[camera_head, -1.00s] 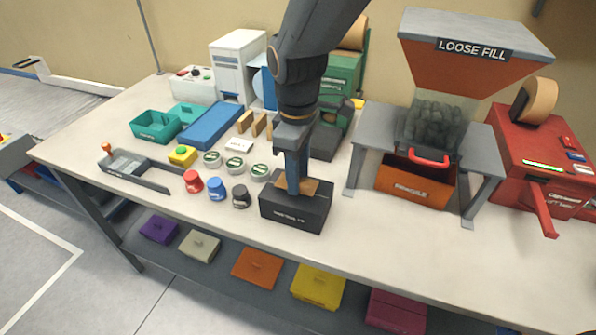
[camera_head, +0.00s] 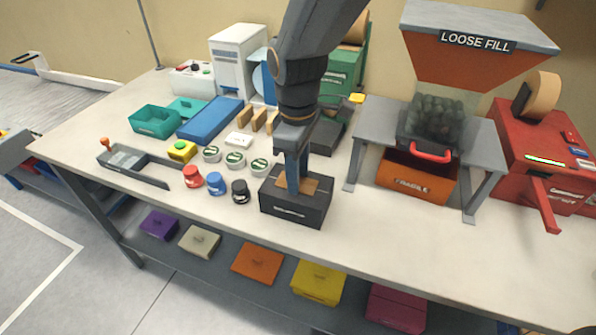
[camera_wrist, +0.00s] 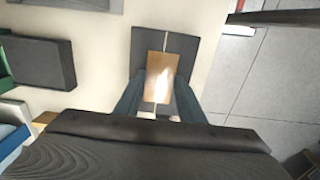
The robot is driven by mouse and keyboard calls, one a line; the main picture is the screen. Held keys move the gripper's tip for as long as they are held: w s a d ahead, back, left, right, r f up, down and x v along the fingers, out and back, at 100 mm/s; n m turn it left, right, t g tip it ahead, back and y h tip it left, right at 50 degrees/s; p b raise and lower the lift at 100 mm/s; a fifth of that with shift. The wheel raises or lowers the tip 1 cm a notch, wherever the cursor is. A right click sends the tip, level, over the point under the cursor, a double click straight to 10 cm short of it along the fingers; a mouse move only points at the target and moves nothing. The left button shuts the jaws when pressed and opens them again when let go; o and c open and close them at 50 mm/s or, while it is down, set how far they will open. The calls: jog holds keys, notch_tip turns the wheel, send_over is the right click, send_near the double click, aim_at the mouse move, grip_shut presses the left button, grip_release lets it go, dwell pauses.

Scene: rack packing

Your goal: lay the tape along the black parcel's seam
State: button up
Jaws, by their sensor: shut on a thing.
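The black parcel (camera_head: 296,207) is a dark box near the front edge of the table. A strip of brown tape (camera_head: 311,186) lies at its top face, and the wrist view shows the tape (camera_wrist: 158,88) across the middle of the parcel (camera_wrist: 178,45). A pale seam line shows beyond the tape's end. My gripper (camera_head: 293,186) points down at the parcel's top, its fingers on either side of the tape and shut on it. The wrist view shows both fingertips (camera_wrist: 157,95) at the tape's edges. Whether the tape fully touches the lid is hidden.
Black, blue and red knobs and several round green-labelled tins (camera_head: 235,159) stand left of the parcel. An orange box (camera_head: 417,180) sits under the loose fill hopper (camera_head: 478,45) at right. Table between parcel and hopper stand is clear.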

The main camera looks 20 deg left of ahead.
jog(key=o, duration=1.1)
